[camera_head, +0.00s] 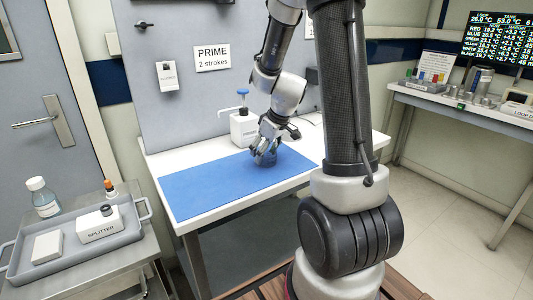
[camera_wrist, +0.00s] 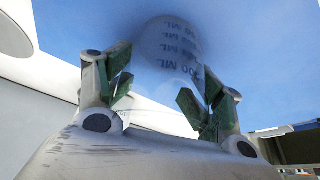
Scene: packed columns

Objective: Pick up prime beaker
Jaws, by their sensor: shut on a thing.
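The prime beaker (camera_wrist: 172,45) shows in the wrist view as a clear vessel with printed mL marks, between the green pads of my gripper (camera_wrist: 160,100). My gripper (camera_head: 267,157) is shut on it. In the head view the gripper is low over the blue mat (camera_head: 205,190), towards its right end, and the fingers largely hide the beaker. I cannot tell whether the beaker touches the mat. A white pump bottle (camera_head: 243,128) with a blue top stands just behind the gripper, beside a sign (camera_head: 212,58) reading "PRIME 2 strokes".
A grey tray (camera_head: 75,262) at the left holds a white box (camera_head: 47,246) and a splitter (camera_head: 100,227). A capped bottle (camera_head: 42,197) stands by it. A side bench (camera_head: 470,108) with instruments is at the right. The mat's left part is clear.

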